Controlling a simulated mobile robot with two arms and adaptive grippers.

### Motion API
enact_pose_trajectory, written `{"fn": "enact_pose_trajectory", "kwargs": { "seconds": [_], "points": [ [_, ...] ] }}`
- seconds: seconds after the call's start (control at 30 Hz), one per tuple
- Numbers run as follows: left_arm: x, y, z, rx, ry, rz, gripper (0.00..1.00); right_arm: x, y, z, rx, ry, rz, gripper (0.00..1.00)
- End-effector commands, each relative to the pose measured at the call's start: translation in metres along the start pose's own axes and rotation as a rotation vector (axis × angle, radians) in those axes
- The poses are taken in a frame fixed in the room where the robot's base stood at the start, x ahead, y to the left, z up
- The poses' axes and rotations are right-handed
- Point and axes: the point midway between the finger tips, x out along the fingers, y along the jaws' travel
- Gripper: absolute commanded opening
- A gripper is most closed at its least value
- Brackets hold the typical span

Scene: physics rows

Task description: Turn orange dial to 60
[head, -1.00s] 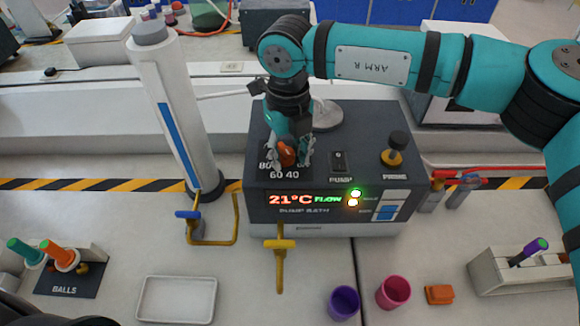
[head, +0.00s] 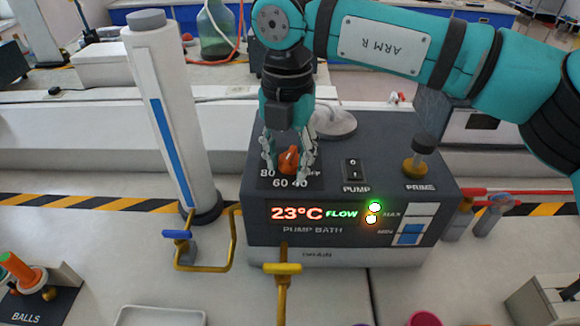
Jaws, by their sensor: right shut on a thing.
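The orange dial (head: 289,160) sits on the top left of the dark pump bath (head: 335,244). The labels 80, 60 and 40 show around it, with another label partly covered at the right. My right gripper (head: 288,170) comes down from above, its two grey fingers on either side of the dial, shut on it. The dial's exact pointing is hard to read between the fingers. The display (head: 297,213) reads 23°C and FLOW, with green and yellowish lights lit beside it. My left gripper is not in view.
A pump switch (head: 354,170) and a prime knob (head: 419,157) are to the right of the dial. A white column (head: 168,115) stands left of the bath. A yellow-handled drain tap (head: 282,269) sticks out in front.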

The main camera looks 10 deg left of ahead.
Motion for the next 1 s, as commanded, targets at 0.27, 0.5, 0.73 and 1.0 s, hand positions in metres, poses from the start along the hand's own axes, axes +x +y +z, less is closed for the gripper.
{"fn": "enact_pose_trajectory", "kwargs": {
  "seconds": [0.27, 0.5, 0.73, 1.0],
  "points": [
    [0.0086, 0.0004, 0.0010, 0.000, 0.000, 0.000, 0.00, -0.0006, 0.0018, 0.0005, 0.080, -0.002, 0.004, 0.06],
    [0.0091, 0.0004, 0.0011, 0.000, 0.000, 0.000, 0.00, -0.0016, 0.0019, 0.0006, 0.093, -0.002, 0.004, 0.06],
    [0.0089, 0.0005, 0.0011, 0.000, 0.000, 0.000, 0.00, -0.0018, 0.0019, 0.0008, 0.093, -0.003, 0.004, 0.06],
    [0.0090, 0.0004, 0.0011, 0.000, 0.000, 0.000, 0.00, -0.0011, 0.0016, 0.0006, 0.092, -0.002, 0.003, 0.61]
  ]
}}
